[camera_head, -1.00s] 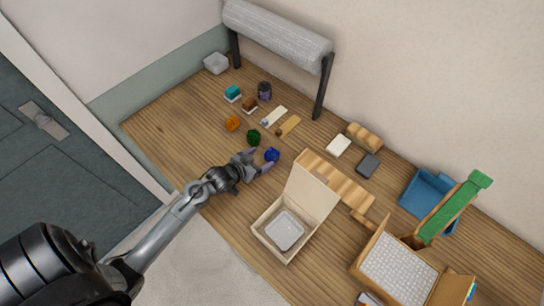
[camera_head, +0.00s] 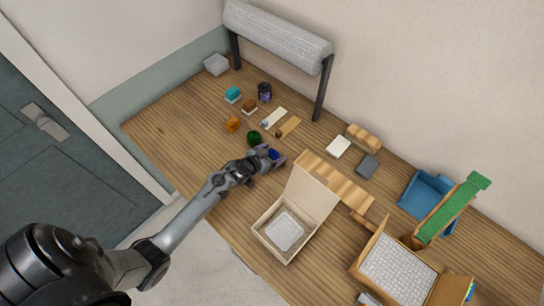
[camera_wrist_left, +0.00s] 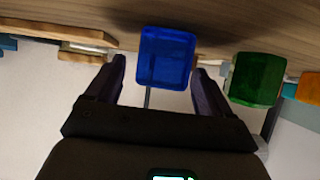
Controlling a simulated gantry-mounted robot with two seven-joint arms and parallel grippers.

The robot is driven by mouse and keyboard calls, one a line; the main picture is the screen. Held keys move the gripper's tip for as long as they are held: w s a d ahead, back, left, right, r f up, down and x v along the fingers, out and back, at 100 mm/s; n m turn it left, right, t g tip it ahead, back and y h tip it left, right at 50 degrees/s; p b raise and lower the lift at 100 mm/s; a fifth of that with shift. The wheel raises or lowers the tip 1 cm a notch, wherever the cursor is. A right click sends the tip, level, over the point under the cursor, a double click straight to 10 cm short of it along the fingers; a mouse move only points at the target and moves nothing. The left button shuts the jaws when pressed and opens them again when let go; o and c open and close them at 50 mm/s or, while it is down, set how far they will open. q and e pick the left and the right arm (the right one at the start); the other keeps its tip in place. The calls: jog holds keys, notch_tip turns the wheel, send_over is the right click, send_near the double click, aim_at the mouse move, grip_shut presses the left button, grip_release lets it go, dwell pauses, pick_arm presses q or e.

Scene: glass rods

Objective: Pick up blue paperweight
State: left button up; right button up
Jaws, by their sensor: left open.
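The blue paperweight (camera_head: 273,154) sits on the wooden table, partly hidden by my left gripper in the head view. In the left wrist view the blue paperweight (camera_wrist_left: 166,57) is a glossy, rounded block between the fingertips. My left gripper (camera_head: 270,158) is open, with its fingers (camera_wrist_left: 160,75) on either side of the paperweight and a visible gap on the left. I cannot tell whether the right finger touches it. My right gripper is not in view.
A green paperweight (camera_head: 254,138) stands close by, just beside the right finger in the wrist view (camera_wrist_left: 256,79). An orange one (camera_head: 233,124) is farther left. An open cardboard box (camera_head: 266,234) stands to the right. Bare table lies left of the gripper.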

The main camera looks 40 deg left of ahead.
pick_arm(q)
jog(key=c, duration=1.2)
jog(key=shift+c, duration=0.5)
jog(key=shift+r, duration=0.15)
